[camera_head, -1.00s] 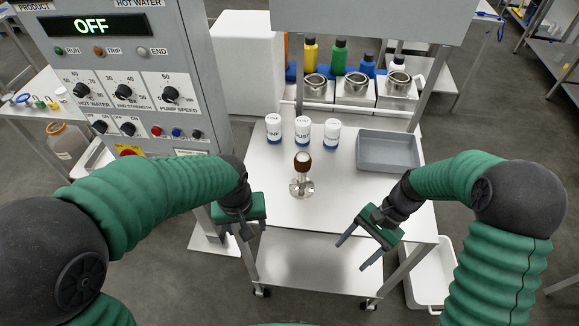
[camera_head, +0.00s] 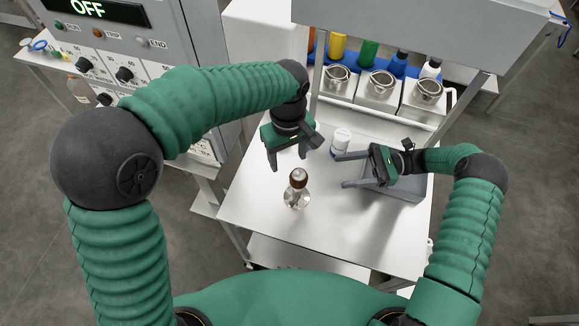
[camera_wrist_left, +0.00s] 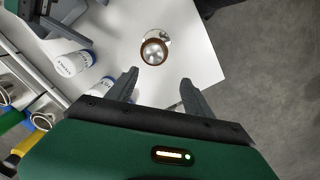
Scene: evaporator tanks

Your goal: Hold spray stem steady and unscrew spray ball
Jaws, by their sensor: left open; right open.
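The spray ball (camera_head: 298,176) is a small silvery ball with a brown-red band. It sits on top of the short upright metal stem (camera_head: 296,197), which stands on the white table. In the left wrist view the ball (camera_wrist_left: 154,52) is seen from above, just beyond the fingertips, and hides most of the stem. My left gripper (camera_head: 287,163) is open and empty, pointing down behind and slightly left of the ball. My right gripper (camera_head: 341,170) is open and empty to the right, its fingers pointing left towards the ball. Neither gripper visibly touches it.
A grey tray (camera_head: 412,190) lies behind my right gripper. Metal pots (camera_head: 381,84) and coloured bottles line the back. A control panel (camera_head: 100,45) stands at the left. The table's front is clear.

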